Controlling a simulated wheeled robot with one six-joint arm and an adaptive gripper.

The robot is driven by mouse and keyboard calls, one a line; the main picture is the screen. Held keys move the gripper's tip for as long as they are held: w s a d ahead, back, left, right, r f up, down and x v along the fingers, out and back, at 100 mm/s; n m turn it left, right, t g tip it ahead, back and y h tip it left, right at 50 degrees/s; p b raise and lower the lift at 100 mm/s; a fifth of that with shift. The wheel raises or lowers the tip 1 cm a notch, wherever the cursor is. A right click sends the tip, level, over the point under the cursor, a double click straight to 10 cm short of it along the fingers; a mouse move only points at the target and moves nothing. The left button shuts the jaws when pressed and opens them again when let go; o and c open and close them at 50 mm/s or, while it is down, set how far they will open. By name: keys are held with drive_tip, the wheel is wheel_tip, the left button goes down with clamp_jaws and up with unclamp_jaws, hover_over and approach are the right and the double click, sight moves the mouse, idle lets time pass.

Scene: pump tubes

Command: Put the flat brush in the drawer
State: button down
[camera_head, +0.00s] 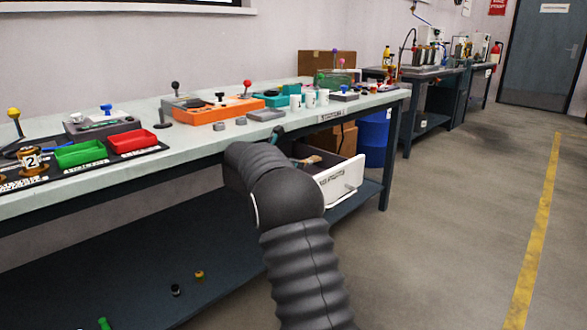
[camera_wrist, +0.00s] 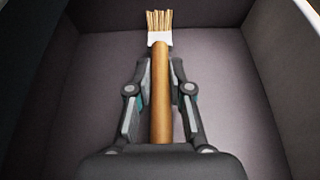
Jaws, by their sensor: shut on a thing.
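The flat brush (camera_wrist: 160,100) shows in the wrist view, with a wooden handle, a white ferrule and pale bristles pointing away from me. My gripper (camera_wrist: 160,68) is shut on its handle, one finger on each side. The drawer's grey interior (camera_wrist: 90,75) lies around and beneath the brush; I cannot tell whether the brush touches the floor of it. In the head view the drawer (camera_head: 343,186) stands pulled out under the bench, with a white front and a handle. My arm hides part of the drawer there, and a small part of the brush (camera_head: 309,161) shows at its opening.
The drawer walls stand close on both sides in the wrist view. The bench top (camera_head: 200,143) holds a red bin (camera_head: 131,141), a green bin (camera_head: 80,153), an orange fixture (camera_head: 215,110) and white cups (camera_head: 309,99). A blue barrel (camera_head: 374,138) stands behind the drawer. The floor at right is clear.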

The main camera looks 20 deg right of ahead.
drive_tip(key=shift+f, duration=0.7)
drive_tip(key=c, duration=1.1)
unclamp_jaws()
drive_tip(key=shift+o, duration=0.2)
drive_tip(key=shift+r, duration=0.25)
drive_tip(key=p+v, duration=0.1)
drive_tip(key=v, duration=1.1)
drive_tip(key=shift+r, duration=0.3)
drive_tip(key=shift+s, duration=0.1)
